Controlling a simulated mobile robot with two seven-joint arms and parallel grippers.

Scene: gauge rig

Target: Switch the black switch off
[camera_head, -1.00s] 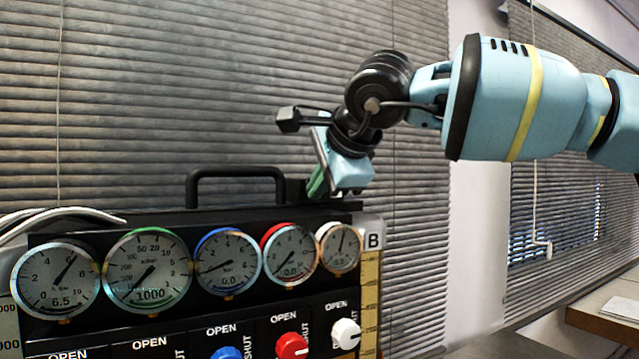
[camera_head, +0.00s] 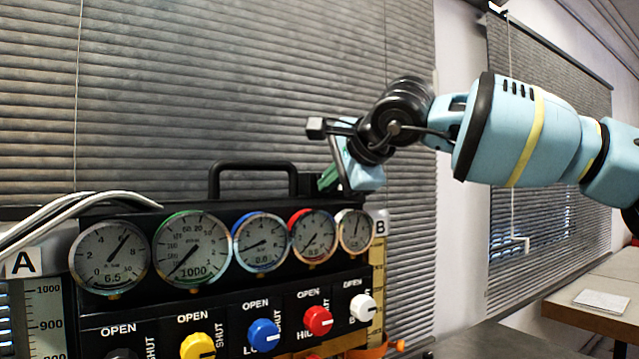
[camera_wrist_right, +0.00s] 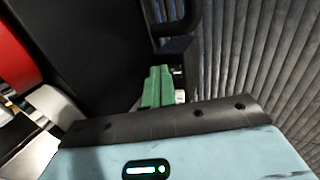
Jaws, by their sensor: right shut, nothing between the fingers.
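The black gauge panel (camera_head: 120,220) fills the lower left of the head view. A black knob (camera_head: 122,354) at its bottom left, under an OPEN label, is mostly cut off by the frame edge. A small black block (camera_head: 306,184) sits on the panel's top beside the carrying handle; I cannot tell if it is a switch. My right gripper (camera_head: 328,178) is shut and empty, its green fingertips at the top right of the panel. In the right wrist view the green fingers (camera_wrist_right: 157,86) are together beside a black block (camera_wrist_right: 177,48). My left gripper is not in view.
Several round gauges (camera_head: 192,248) line the panel above yellow (camera_head: 197,346), blue (camera_head: 263,335), red (camera_head: 318,320) and white (camera_head: 361,307) knobs. The black handle (camera_head: 252,167) rises from the top. White cables (camera_head: 70,212) lie at the left. A table (camera_head: 590,300) stands at right.

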